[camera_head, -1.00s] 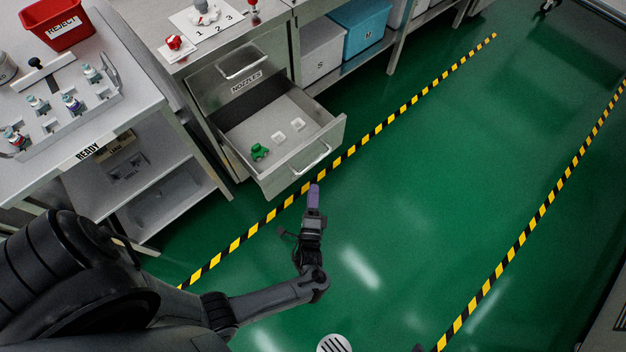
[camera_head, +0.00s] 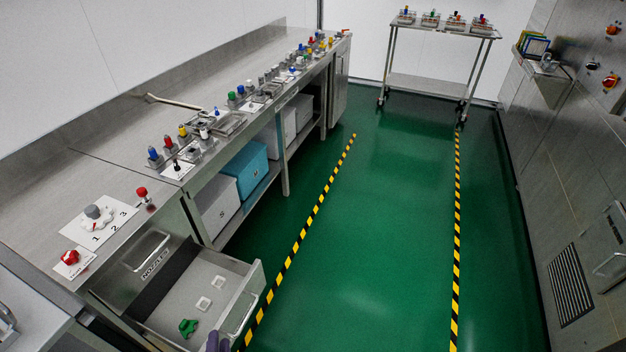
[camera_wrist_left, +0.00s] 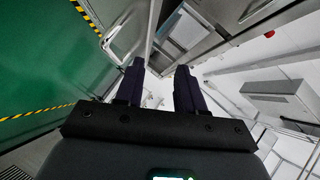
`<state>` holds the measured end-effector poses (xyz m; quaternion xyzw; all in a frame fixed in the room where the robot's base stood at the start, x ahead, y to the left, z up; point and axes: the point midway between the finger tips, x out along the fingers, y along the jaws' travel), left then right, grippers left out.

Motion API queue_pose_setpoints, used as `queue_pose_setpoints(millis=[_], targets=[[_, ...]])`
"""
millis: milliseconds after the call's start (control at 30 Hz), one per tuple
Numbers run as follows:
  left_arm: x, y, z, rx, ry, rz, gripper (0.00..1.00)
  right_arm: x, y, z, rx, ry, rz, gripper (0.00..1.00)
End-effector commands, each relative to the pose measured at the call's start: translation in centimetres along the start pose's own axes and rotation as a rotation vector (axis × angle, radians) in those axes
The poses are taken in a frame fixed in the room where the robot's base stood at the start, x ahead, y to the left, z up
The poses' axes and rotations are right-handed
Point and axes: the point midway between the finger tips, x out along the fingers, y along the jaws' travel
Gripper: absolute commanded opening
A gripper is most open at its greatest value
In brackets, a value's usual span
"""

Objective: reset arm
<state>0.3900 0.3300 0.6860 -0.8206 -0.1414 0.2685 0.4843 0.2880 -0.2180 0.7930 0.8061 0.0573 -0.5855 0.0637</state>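My left gripper (camera_head: 218,342) shows only as purple fingertips at the bottom edge of the head view, by the front of the open nozzles drawer (camera_head: 243,304). In the left wrist view my left gripper (camera_wrist_left: 159,68) has its two dark purple fingers apart, with nothing held between them. The rest of the left arm is outside the head view. My right gripper is in neither view.
The drawer holds a green nozzle (camera_head: 188,327) and white inserts. The steel counter (camera_head: 60,215) runs along the left, with boxes on a shelf below. A cart (camera_head: 430,84) stands at the back. The green floor (camera_head: 385,240) is clear.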

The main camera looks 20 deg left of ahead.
Motion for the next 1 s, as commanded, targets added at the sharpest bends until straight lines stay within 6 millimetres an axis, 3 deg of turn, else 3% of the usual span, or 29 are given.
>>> queue_pose_setpoints(millis=[33,200,400,567,733,800,1000], targets=[[-0.8,-1.7,-1.6,-0.075,0.021,0.077,0.38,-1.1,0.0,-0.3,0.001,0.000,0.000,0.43],[-4.5,-4.2,-6.6,-0.290,0.042,0.397,0.38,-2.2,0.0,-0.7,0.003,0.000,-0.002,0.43],[-10.7,-6.3,-10.1,-0.400,-0.049,0.698,0.38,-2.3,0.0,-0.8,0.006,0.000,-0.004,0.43],[-14.8,-6.9,-10.0,-0.430,-0.200,0.834,0.38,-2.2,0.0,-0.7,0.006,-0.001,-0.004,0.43],[-18.0,-5.7,-7.0,-0.484,-0.484,0.911,0.38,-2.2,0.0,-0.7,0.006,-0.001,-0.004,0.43],[-18.7,-8.2,-8.2,-0.511,-0.484,0.903,0.38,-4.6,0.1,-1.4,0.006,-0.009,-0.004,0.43],[-20.2,-12.6,-10.2,-0.509,-0.483,0.904,0.38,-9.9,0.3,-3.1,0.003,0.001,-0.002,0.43]])
